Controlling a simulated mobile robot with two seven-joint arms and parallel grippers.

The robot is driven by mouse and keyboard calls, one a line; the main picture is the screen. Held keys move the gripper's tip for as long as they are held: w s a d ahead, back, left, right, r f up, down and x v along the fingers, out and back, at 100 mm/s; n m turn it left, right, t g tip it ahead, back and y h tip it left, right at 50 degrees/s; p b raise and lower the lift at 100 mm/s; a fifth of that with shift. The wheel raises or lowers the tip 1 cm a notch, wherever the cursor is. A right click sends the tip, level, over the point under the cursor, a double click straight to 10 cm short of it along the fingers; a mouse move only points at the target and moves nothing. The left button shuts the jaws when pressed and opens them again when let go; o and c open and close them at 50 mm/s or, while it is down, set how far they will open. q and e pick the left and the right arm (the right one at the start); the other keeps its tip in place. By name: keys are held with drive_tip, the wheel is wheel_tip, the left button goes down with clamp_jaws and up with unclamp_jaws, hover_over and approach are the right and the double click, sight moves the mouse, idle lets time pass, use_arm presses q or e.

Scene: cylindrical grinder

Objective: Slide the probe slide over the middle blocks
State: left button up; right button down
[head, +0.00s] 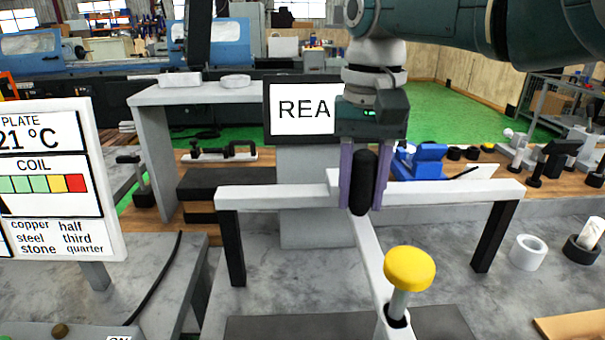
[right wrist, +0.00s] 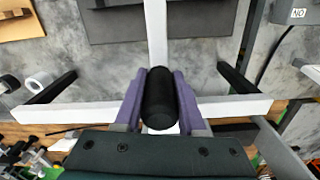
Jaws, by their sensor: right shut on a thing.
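The probe slide shows as a white arm (head: 367,240) on a white crossbar (head: 275,196) with black legs. The arm reaches toward me and carries a yellow-topped plunger (head: 409,270) at its near end. My right gripper (head: 363,203) has its purple fingers shut on the slide's upright black handle (head: 363,170), which also shows in the right wrist view (right wrist: 158,98). A dark slab (head: 300,328), perhaps one of the blocks, lies low under the arm's near end and is partly cut off. I cannot tell which blocks are the middle ones. My left gripper is not in view.
A display panel (head: 60,185) stands at the left and a screen reading "REA" (head: 300,110) behind the crossbar. A white ring (head: 528,252) and a dark ring holding a white piece (head: 585,240) sit at the right. A tan board (head: 572,325) lies at the lower right.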

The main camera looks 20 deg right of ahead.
sight(365, 153)
drive_tip(key=c, duration=0.5)
unclamp_jaws()
wheel_tip(365, 153, up, 3)
drive_tip(key=shift+r+p, duration=0.1)
drive_tip(key=shift+p, duration=0.65)
wheel_tip(365, 153, up, 7)
drive_tip(key=shift+f+b, duration=0.1)
drive_tip(key=shift+b, duration=0.55)
